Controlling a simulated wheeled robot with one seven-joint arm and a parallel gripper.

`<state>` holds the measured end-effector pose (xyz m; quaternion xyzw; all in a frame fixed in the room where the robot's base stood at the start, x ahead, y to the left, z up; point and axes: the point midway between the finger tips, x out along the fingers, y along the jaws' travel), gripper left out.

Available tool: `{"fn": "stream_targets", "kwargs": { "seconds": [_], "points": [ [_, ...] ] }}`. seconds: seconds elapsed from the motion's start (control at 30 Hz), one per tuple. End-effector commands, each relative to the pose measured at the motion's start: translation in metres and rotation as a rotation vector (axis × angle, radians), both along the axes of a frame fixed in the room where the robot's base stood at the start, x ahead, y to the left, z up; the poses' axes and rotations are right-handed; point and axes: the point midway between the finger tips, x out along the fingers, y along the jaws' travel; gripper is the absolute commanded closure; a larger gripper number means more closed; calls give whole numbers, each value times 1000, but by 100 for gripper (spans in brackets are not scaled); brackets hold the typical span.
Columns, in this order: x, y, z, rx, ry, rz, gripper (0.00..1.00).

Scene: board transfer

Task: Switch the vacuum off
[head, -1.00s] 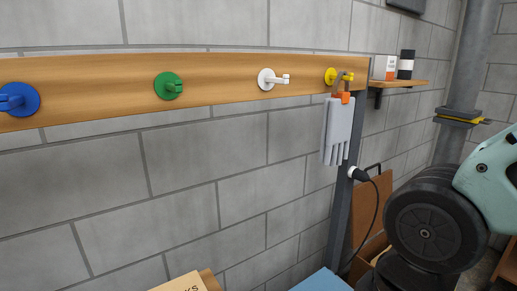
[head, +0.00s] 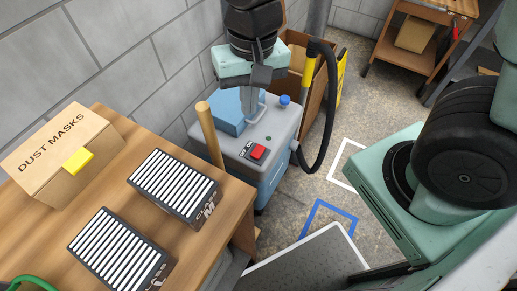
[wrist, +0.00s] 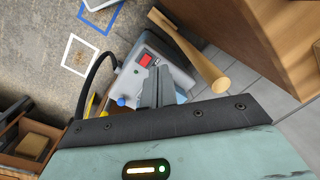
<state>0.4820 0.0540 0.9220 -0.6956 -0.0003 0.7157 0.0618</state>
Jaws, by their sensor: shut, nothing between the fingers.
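The vacuum (head: 277,172) is a grey and blue box on the floor beyond the table. Its red switch (head: 257,152) is on the grey top, beside a label and a small green dot. The switch also shows in the wrist view (wrist: 146,60), just past my fingertips. My gripper (head: 256,110) is shut and empty, pointing down above the vacuum's top, behind the switch in the head view. In the wrist view its grey fingers (wrist: 159,74) cover part of the top. I cannot tell whether they touch anything. A blue block (head: 228,110) is beside the fingers.
A wooden post (head: 209,135) stands close left of the vacuum. A black hose (head: 328,120) with a yellow cuff curves on its right. The wooden table (head: 120,215) holds a dust masks box (head: 62,150) and two striped filters (head: 175,183). Floor with taped outlines lies right.

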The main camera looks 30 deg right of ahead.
Motion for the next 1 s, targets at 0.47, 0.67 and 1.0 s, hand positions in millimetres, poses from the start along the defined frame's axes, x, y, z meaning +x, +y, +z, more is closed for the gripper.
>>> {"fn": "stream_targets", "kwargs": {
  "seconds": [0.47,0.67,1.0],
  "points": [
    [93,-62,-165,-89,13,-802,100],
    [102,-72,-178,-102,4,-894,100],
    [102,-72,-177,-102,5,-897,100]
  ]
}}
